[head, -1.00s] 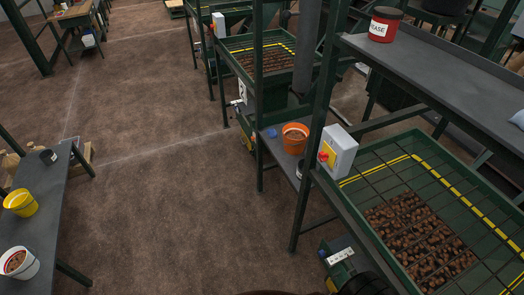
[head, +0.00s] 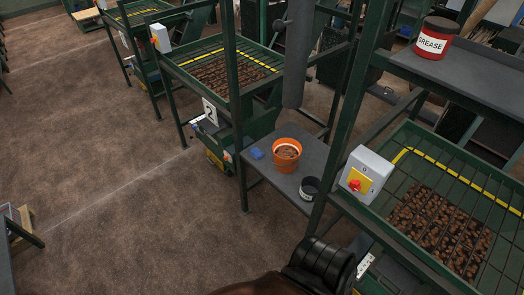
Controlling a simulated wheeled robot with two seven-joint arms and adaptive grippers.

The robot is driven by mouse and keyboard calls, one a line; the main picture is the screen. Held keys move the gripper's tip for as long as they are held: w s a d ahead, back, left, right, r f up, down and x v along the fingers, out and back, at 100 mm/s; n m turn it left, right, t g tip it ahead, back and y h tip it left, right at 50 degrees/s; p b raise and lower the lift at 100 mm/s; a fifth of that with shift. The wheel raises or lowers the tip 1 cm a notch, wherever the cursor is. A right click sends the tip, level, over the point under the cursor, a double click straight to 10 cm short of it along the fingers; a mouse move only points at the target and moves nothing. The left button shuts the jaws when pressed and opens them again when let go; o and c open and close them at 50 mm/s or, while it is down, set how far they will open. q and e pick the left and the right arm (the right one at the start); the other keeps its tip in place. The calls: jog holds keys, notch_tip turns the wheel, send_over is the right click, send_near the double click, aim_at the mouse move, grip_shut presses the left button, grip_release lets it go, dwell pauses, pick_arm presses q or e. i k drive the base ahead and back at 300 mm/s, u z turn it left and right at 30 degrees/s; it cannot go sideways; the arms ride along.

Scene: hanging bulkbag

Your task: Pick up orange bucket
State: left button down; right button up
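The orange bucket (head: 287,154) stands upright on a small dark grey table (head: 318,152) between two green machine frames. It has a pale rim and a brown filling. A white handle or edge shows at its top. Neither of my grippers is in view. A dark rounded part, probably of my own arm, shows at the bottom edge, below and apart from the bucket.
A small dark cup (head: 310,187) and a blue item (head: 256,153) flank the bucket. A green post (head: 238,120) stands left of the table. A grey switch box (head: 366,175) juts out at right. A red grease can (head: 435,38) sits on the upper shelf. The brown floor (head: 100,190) at left is open.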

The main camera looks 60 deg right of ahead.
aim_at(287, 152)
jog(key=z, duration=0.3)
jog(key=i, duration=1.45)
jog(key=z, duration=1.75)
jog(key=i, duration=0.9)
jog(key=z, duration=0.95)
